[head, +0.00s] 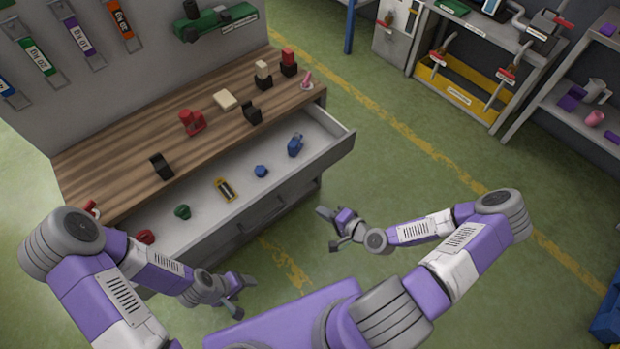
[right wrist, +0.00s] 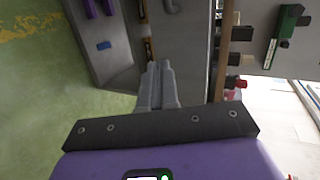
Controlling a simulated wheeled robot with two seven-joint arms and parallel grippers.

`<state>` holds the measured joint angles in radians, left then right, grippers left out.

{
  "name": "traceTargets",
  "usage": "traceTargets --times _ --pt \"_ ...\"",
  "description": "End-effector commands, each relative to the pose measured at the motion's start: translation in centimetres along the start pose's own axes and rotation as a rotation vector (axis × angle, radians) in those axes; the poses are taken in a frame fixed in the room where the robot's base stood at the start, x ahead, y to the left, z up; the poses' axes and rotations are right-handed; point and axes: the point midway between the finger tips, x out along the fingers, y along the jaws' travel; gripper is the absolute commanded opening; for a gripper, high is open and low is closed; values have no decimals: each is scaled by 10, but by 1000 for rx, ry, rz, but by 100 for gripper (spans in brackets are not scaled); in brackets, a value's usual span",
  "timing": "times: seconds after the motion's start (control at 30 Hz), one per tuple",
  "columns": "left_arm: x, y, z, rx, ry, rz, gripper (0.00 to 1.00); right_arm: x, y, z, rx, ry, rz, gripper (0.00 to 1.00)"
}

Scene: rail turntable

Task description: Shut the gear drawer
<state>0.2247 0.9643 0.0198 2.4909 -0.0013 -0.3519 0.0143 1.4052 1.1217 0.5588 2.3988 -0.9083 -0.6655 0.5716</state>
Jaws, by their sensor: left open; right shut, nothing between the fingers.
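The gear drawer (head: 318,145) is pulled out from the front of the wooden-topped bench. Inside it lie a blue part (head: 295,145), a blue nut-like piece (head: 261,171), a yellow-and-black item (head: 226,189), a green piece (head: 182,211) and a red piece (head: 145,237). My right gripper (head: 328,228) is shut and empty, in front of the drawer's right part and apart from it in the head view. Its closed fingers (right wrist: 155,85) show in the right wrist view. My left gripper (head: 243,290) is open and empty, in front of the drawer's left part. My left arm hides the drawer's left end.
The bench top (head: 130,160) holds several red, black and cream items. A tool board (head: 130,70) stands behind it. A shelf unit with a yellow bin (head: 455,92) stands at the upper right. Green floor is free right of the bench.

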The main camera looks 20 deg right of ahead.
Motion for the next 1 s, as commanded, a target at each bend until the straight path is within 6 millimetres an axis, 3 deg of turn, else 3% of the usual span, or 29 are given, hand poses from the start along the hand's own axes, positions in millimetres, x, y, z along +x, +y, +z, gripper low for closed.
traceTargets --times 0.03,0.13,0.37,0.8,1.0 --pt "-2 1 0 0 0 0 67 -8 -4 -14 20 46 -34 0" --pt "-3 1 0 0 0 0 67 -19 -10 -32 38 104 -86 0" --pt "-2 0 0 0 0 0 67 -18 -15 -44 46 140 -126 0" --pt "12 -4 -1 0 0 0 67 68 -24 -55 43 137 -125 0" --pt "15 -6 -1 0 0 0 67 96 -36 -60 44 138 -122 0"
